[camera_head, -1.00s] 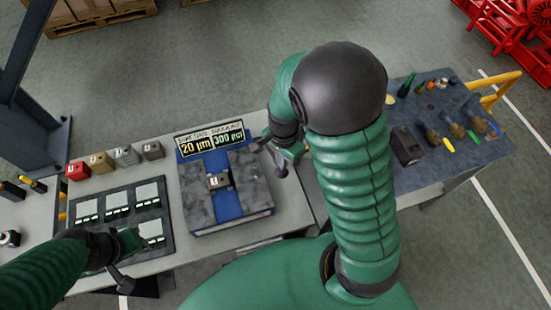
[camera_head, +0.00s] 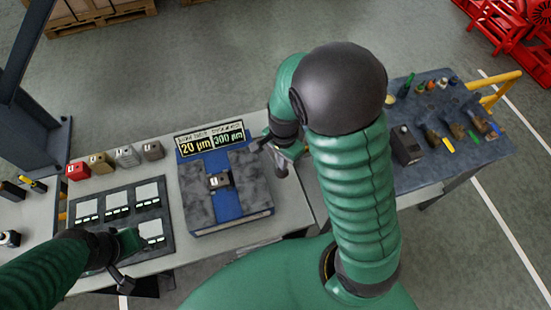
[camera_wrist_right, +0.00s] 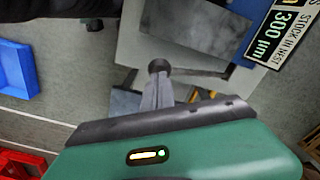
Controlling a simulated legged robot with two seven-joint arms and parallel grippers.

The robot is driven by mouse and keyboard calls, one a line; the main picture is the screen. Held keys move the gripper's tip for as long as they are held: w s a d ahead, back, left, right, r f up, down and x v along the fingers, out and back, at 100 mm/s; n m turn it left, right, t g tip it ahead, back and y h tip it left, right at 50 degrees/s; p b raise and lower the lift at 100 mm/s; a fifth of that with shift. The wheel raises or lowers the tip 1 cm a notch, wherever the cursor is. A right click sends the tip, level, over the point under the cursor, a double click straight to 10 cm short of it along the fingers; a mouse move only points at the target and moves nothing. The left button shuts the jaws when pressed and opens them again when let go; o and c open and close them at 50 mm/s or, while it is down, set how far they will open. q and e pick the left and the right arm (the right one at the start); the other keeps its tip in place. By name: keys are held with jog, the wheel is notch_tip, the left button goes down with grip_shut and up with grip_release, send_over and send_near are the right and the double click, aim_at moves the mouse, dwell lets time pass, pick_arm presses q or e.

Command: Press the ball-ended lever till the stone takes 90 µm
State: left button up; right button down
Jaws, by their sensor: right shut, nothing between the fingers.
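The grinder (camera_head: 228,212) has a blue base, dark grey slabs and a small grey block marked 11 (camera_head: 219,181) in its middle. Its display (camera_head: 208,140) reads 20 µm on the left and 300 µm on the right. In the right wrist view the ball-ended lever (camera_wrist_right: 205,73) reaches left from the machine, its dark ball (camera_wrist_right: 158,66) at the fingertips. My right gripper (camera_head: 279,168) is shut and empty beside the machine's right side; its fingertips (camera_wrist_right: 157,80) appear at the ball, contact unclear. My left gripper (camera_head: 120,277) hangs over the front left; its jaws are unclear.
A dark tray with pale square plates (camera_head: 117,201) lies left of the machine. Several small blocks, one red (camera_head: 78,171), stand behind it. A dark table (camera_head: 470,150) at right holds brushes and small tools. My right arm covers the gap between the tables.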

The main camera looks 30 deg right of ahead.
jog(key=c, duration=1.8)
grip_release()
jog(key=shift+f, duration=0.1)
jog(key=shift+f+b, duration=0.85)
jog(key=shift+f, duration=0.35)
jog(key=shift+s+f+b, duration=0.1)
jog(key=shift+f+b, duration=0.25)
jog(key=shift+f, duration=0.15)
notch_tip(320, 180, down, 6)
jog(key=s+b, duration=0.2)
jog(key=b, duration=0.1)
jog(key=shift+s+a+b, duration=0.25)
jog(key=shift+a+b, duration=0.05)
jog(key=shift+b, duration=0.1)
jog(key=shift+r, duration=0.1)
